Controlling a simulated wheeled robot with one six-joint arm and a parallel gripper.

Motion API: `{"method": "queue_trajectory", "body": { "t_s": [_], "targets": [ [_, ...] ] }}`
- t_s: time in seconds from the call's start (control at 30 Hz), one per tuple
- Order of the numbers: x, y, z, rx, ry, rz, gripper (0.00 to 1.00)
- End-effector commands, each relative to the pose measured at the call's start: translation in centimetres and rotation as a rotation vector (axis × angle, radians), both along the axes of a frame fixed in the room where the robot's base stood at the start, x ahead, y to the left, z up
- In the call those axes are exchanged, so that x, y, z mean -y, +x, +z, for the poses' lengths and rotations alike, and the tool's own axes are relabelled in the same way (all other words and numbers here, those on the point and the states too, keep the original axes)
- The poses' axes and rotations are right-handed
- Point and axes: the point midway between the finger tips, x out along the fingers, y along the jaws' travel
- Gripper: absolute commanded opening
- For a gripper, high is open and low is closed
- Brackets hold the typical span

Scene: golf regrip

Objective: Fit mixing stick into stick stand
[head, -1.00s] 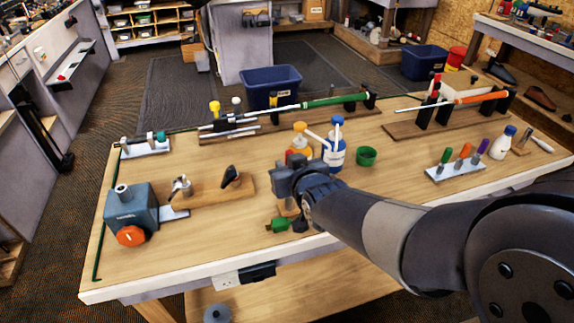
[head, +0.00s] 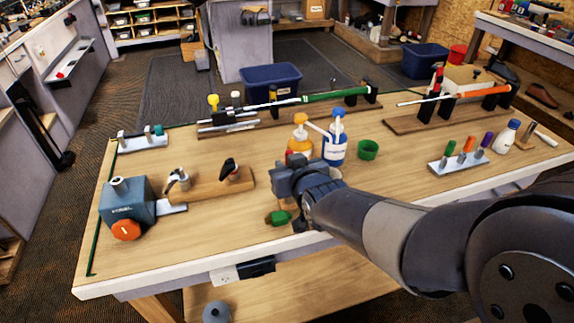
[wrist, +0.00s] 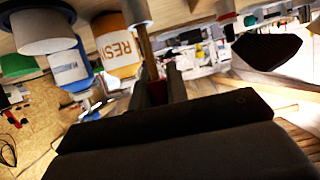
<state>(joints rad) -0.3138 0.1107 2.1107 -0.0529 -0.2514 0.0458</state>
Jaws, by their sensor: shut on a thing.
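My gripper (head: 284,184) is low over the front middle of the workbench, in front of the bottles. In the wrist view its fingers (wrist: 160,88) are shut on a thin brown stick (wrist: 147,45), which I take to be the mixing stick. The stick runs up the picture to a pale round piece (wrist: 135,12) at the top edge. I cannot tell whether that piece is the stick stand, nor whether the stick touches it. In the head view the gripper and arm hide the stick, and I cannot make out a stand.
An orange-labelled bottle (head: 299,140) and a blue-and-white bottle (head: 334,142) stand just behind the gripper, with a green cup (head: 368,150) to their right. A green object (head: 278,218) lies near the front edge. A vise-like box (head: 127,208) stands at the left.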

Motion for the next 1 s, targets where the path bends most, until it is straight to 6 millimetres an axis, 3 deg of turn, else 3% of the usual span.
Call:
{"method": "queue_trajectory", "body": {
  "t_s": [0.6, 0.63, 0.9, 1.0],
  "targets": [
    [0.0, 0.0, -1.6, 0.000, 0.000, 0.000, 0.00],
    [0.0, 0.0, -1.5, 0.000, 0.000, 0.000, 0.17],
    [0.0, 0.0, -1.5, 0.000, 0.000, 0.000, 0.39],
    [0.0, 0.0, -1.5, 0.000, 0.000, 0.000, 0.41]
  ]
}}
